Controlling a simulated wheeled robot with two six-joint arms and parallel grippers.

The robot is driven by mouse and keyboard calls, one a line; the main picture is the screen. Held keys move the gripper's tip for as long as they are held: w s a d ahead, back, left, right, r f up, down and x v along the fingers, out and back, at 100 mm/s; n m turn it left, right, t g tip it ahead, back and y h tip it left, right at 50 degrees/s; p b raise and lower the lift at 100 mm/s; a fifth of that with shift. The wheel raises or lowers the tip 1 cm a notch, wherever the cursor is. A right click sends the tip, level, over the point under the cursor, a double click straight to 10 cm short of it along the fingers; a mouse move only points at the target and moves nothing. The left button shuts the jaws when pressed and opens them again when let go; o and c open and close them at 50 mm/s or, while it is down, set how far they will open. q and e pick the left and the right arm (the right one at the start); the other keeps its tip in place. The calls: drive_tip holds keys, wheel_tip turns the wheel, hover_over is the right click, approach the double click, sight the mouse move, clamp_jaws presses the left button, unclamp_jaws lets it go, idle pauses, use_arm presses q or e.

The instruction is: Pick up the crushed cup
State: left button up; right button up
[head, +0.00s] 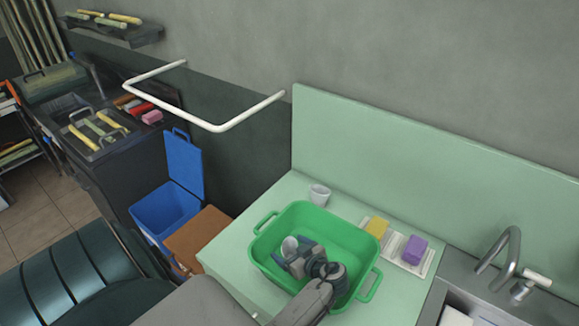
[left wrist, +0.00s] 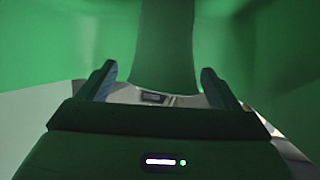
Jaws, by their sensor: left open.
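A small pale cup (head: 290,246) is in the green basin (head: 345,236), right at my left gripper; it is too small to tell whether it is crushed. A second whitish cup (head: 319,194) stands upright on the counter behind the basin. My left gripper (head: 294,260) is down inside the basin, its jaws apart. In the left wrist view the two fingers (left wrist: 158,86) are spread, with green surfaces around them and a pale patch beyond. No cup can be clearly made out between them there. My right gripper is not in view.
A yellow sponge (head: 377,228) and a purple sponge (head: 414,249) lie on a white tray right of the basin. A sink tap (head: 497,258) is farther right. A blue bin (head: 165,210) with its lid up stands left of the pale green counter (head: 240,240).

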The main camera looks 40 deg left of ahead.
use_arm(q)
drive_tip(key=shift+p+x, duration=0.45)
drive_tip(key=shift+x, duration=0.4)
drive_tip(key=shift+w+a+f, duration=0.1)
drive_tip(key=shift+a+f, duration=0.05)
drive_tip(key=shift+a, duration=0.25)
drive_tip(key=shift+d, duration=0.1)
drive_tip(key=c, duration=1.2)
drive_tip(key=shift+c, duration=0.6)
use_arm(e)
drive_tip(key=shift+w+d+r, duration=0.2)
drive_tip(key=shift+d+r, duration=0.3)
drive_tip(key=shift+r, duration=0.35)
